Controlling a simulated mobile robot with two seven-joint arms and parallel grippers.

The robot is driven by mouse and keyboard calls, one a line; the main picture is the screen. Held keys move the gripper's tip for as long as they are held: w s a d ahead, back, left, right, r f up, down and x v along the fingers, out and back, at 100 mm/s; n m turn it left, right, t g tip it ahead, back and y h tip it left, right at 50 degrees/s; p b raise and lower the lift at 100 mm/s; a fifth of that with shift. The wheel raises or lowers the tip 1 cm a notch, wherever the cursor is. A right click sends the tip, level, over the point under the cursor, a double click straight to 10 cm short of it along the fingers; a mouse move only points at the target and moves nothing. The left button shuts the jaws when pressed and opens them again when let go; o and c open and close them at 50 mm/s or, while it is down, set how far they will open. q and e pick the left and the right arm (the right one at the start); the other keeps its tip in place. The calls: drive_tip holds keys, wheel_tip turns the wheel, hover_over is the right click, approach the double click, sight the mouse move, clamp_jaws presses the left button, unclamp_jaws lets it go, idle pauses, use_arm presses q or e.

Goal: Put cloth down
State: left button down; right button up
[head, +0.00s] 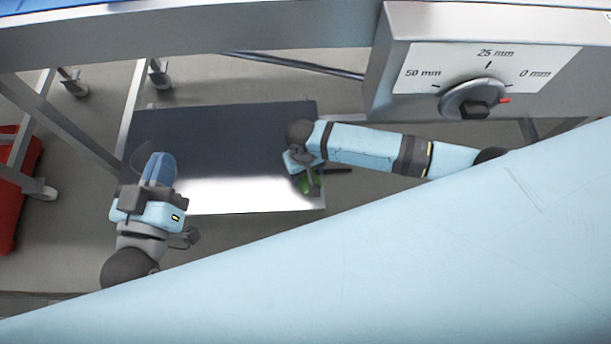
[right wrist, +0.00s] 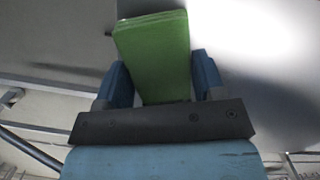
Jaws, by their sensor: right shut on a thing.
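The cloth (right wrist: 155,52) is a green, flat, folded-looking piece in the right wrist view, standing out between the two blue fingers of my right gripper (right wrist: 158,82). I cannot tell whether the cloth touches the sheet. My left gripper (head: 158,168) is over the left part of the sheet, and its jaw opening does not show clearly.
The metal sheet (head: 225,135) is dark at the back and bright at the front. A control box (head: 425,60) with a dial (head: 473,99) stands at the upper right. A metal beam (head: 200,30) crosses the top. A red object (head: 18,195) is at far left.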

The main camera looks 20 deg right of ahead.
drive_tip(key=shift+f+b, duration=0.35)
drive_tip(key=shift+f, duration=0.25)
use_arm(q)
drive_tip(key=r, duration=0.1)
drive_tip(key=r+t+h, duration=0.1)
drive_tip(key=shift+s+d+r, duration=0.15)
drive_tip(key=shift+d+r, duration=0.15)
drive_tip(key=shift+d, duration=0.1)
use_arm(e)
drive_tip(key=shift+f, duration=0.1)
use_arm(q)
drive_tip(key=shift+f, duration=0.15)
use_arm(e)
drive_tip(key=o, duration=1)
